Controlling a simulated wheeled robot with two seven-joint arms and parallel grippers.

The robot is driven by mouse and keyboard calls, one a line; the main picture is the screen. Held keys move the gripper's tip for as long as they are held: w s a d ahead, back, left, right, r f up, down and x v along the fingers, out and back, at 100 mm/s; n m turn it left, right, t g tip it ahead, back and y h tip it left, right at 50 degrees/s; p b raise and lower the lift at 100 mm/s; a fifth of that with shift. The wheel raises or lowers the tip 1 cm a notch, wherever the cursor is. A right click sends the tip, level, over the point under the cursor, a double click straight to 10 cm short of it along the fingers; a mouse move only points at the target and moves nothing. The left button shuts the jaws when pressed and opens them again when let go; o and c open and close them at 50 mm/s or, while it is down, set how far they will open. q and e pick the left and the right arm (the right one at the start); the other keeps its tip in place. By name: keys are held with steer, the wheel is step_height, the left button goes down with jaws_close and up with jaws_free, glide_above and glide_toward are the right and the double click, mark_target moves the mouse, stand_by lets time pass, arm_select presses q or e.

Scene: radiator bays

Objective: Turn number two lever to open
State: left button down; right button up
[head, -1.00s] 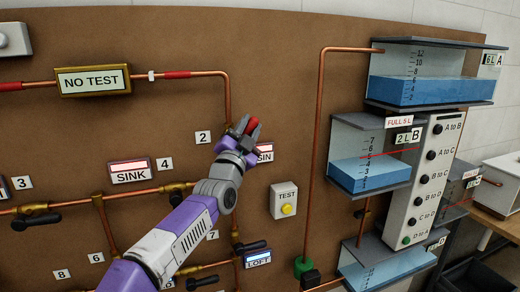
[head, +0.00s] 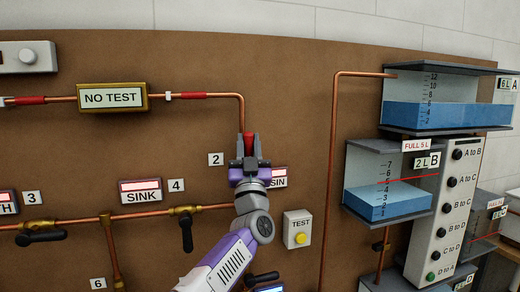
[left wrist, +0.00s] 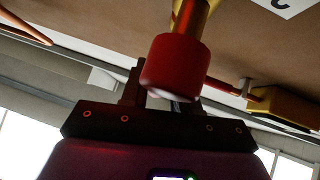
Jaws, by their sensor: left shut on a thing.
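The number two lever has a red handle (head: 249,145), just right of the "2" label (head: 216,159) and below the copper pipe that comes down from the NO TEST line. My left gripper (head: 249,158) is shut on this red handle, with a dark finger on either side. The handle stands about upright, roughly in line with the pipe. The valve body is hidden behind the gripper. In the left wrist view the round red handle (left wrist: 172,66) sits at the jaws, with brass above it. My right gripper is not in view.
The NO TEST plate (head: 112,97) is at upper left. The number 4 lever (head: 186,232) hangs down; the number 3 lever (head: 42,237) lies sideways. The TEST box (head: 297,228) is right of my wrist. Water tanks (head: 430,115) stand at the right.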

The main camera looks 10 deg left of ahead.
mark_target(248, 152)
arm_select(q)
steer(key=shift+a+n, duration=0.1)
steer(key=shift+n, duration=0.3)
steer(key=c, duration=0.9)
jaws_free()
steer(key=shift+s, duration=0.1)
steer(key=shift+s+f+b, duration=0.35)
steer(key=shift+f, duration=0.1)
steer(key=b+v, duration=0.1)
steer(key=v, duration=0.3)
steer(key=shift+s+f, duration=0.1)
steer(key=shift+f, duration=0.05)
steer(key=shift+b+v, duration=0.35)
steer(key=shift+v, duration=0.7)
